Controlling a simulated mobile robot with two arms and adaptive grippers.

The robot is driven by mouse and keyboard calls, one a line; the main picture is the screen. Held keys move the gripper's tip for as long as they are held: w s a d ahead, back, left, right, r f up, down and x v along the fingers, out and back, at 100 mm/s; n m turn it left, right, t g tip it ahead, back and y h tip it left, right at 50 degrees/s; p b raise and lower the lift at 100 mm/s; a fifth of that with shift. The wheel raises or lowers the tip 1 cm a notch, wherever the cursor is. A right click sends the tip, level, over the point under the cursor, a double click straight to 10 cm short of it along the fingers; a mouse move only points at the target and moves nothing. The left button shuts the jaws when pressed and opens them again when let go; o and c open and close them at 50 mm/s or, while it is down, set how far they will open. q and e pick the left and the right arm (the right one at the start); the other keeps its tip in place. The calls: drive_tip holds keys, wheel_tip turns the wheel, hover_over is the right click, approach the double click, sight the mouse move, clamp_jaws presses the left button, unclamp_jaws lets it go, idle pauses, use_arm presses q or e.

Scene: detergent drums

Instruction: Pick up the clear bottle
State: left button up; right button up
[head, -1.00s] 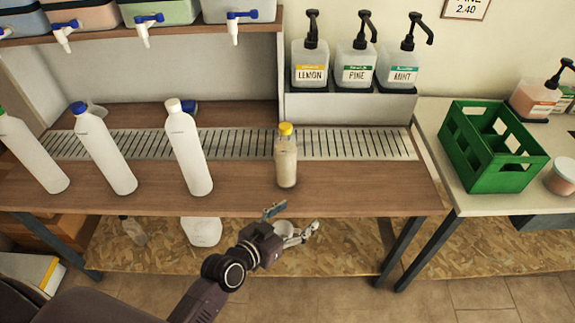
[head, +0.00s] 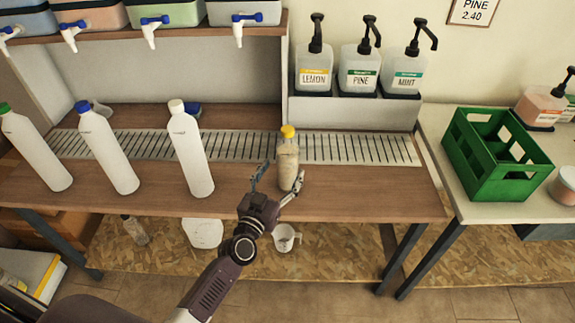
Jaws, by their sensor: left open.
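The clear bottle (head: 288,152) with a yellow cap and pale contents stands upright near the front of the wooden bench, by the slotted metal strip. My left gripper (head: 284,170) is open at the bench's front edge. Its two fingers reach up to either side of the bottle's lower part in the picture. I cannot tell whether either finger touches it. My right gripper is not in view.
White bottles with a white cap (head: 190,150), a blue cap (head: 107,150) and a green cap (head: 35,150) stand left on the bench (head: 230,195). Pump bottles (head: 361,72) stand behind right. A green crate (head: 495,150) is on the right table.

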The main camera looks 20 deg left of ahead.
use_arm(q)
drive_tip(key=w, duration=0.4)
drive_tip(key=shift+w+d, duration=0.2)
drive_tip(key=shift+r, duration=0.1)
drive_tip(key=c, duration=1.5)
drive_tip(key=shift+r, duration=0.1)
drive_tip(key=shift+c, duration=1.1)
wheel_tip(320, 180, up, 20)
drive_tip(key=p, duration=2)
